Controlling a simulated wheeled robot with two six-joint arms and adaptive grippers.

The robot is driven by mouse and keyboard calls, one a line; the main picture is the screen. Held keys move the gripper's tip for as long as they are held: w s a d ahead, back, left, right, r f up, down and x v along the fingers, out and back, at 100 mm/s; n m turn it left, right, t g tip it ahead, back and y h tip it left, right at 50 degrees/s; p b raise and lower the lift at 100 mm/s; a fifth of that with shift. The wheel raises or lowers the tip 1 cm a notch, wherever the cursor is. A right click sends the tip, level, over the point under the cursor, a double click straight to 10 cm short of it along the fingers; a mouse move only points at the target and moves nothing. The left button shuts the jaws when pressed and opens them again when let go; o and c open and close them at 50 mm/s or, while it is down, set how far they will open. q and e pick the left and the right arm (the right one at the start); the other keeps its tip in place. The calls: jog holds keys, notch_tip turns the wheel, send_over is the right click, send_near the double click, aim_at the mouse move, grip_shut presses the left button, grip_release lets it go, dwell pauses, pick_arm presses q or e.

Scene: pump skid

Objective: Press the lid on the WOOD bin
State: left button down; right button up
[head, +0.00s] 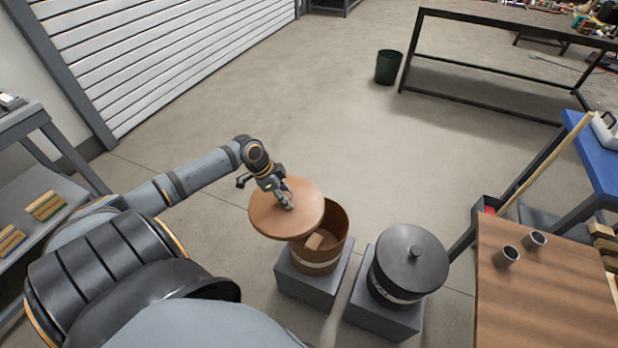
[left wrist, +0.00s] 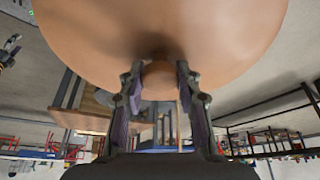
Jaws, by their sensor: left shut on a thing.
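My left gripper (head: 286,200) is shut on the knob of a round brown lid (head: 265,218). In the left wrist view the lid (left wrist: 160,30) fills the top, with its knob (left wrist: 160,78) between the two fingers (left wrist: 160,85). The brown bin (head: 335,243) stands on a grey block, with a pale band low on its side. The lid is above the bin's left part and off-centre to the left. The bin's right part is uncovered and a piece of light wood (head: 314,241) shows inside.
A black bin with its lid on (head: 410,262) stands on a grey block close to the right. A wooden table (head: 545,275) with two grey cups (head: 507,256) is further right. A shelf (head: 35,190) is at the left. The floor behind the bins is clear.

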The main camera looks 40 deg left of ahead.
aim_at(317, 198)
pick_arm(q)
jog(key=w+d+f+b, duration=0.3)
jog(key=w+d+f, duration=0.1)
jog(key=w+f, duration=0.1)
jog(key=shift+w+b, duration=0.2)
jog(key=shift+b, duration=0.15)
jog(key=w+d, duration=0.1)
jog(key=w+d+b, duration=0.1)
jog(key=d, duration=0.1)
pick_arm(e)
notch_tip(317, 198, down, 7)
jog(key=w, duration=0.2)
pick_arm(q)
jog(key=shift+d+r, duration=0.1)
jog(key=shift+r, duration=0.05)
jog(key=shift+f+b, duration=0.25)
jog(key=shift+b, duration=0.1)
notch_tip(317, 198, down, 6)
jog(key=b, duration=0.5)
jog(key=shift+r, duration=0.1)
pick_arm(e)
jog(key=w+r, duration=0.2)
jog(key=w, duration=0.7)
jog(key=shift+w+a, duration=0.3)
jog(key=shift+w, duration=0.05)
pick_arm(q)
jog(key=shift+r+p, duration=0.1)
jog(key=shift+p, duration=0.7)
pick_arm(e)
jog(key=shift+r, duration=0.9)
